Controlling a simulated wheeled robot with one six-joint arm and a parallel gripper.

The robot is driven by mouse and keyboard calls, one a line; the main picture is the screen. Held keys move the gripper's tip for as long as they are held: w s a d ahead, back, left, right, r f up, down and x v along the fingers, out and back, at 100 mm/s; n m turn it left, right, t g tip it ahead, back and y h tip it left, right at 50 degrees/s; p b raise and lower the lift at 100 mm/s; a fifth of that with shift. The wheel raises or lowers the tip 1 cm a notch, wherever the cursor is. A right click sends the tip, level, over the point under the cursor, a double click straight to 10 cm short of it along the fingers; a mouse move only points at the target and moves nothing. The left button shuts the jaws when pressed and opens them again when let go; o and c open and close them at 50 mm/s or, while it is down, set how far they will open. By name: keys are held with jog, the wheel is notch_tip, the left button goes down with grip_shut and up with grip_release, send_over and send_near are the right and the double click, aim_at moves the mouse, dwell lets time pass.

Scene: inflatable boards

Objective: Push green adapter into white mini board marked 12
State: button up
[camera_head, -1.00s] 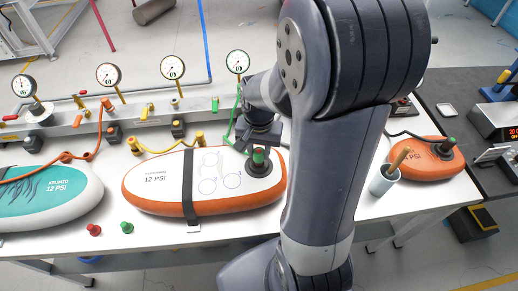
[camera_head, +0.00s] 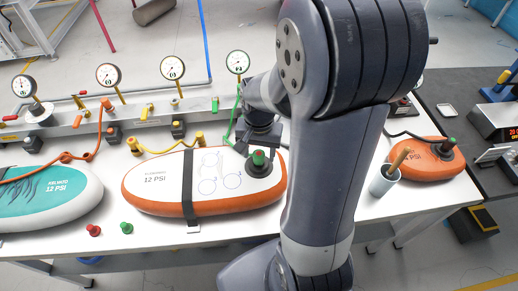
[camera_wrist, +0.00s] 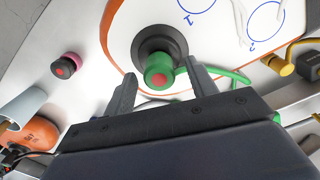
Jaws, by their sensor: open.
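The white mini board (camera_head: 160,180) with an orange edge, marked 12 PSI, lies on the table under a black strap. The green adapter (camera_head: 258,157), with a red centre, stands at the black valve ring at the board's right end. In the wrist view the adapter (camera_wrist: 160,72) is over the black valve ring (camera_wrist: 158,42); I cannot tell how deep it sits. My gripper (camera_wrist: 162,88) is open, its fingers on either side of the adapter with gaps visible. In the head view my gripper is by the adapter, partly hidden by my arm.
A green hose (camera_wrist: 232,74) runs beside the valve. A pink-and-black fitting (camera_wrist: 67,66) stands beside the board. A teal board (camera_head: 45,205) lies left; a cup (camera_head: 384,180) and an orange board (camera_head: 425,155) lie right. Red (camera_head: 94,230) and green (camera_head: 127,228) caps lie in front.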

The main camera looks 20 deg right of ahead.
aim_at(259, 153)
jog(key=shift+f, duration=0.5)
jog(key=shift+r+p, duration=0.45)
jog(key=shift+p, duration=0.1)
notch_tip(259, 153, up, 8)
jog(key=p, duration=0.6)
jog(key=shift+p, duration=0.35)
jog(key=shift+f, duration=0.1)
notch_tip(259, 153, down, 8)
jog(key=b, duration=0.6)
jog(key=shift+b, duration=0.3)
jog(key=shift+r, duration=0.2)
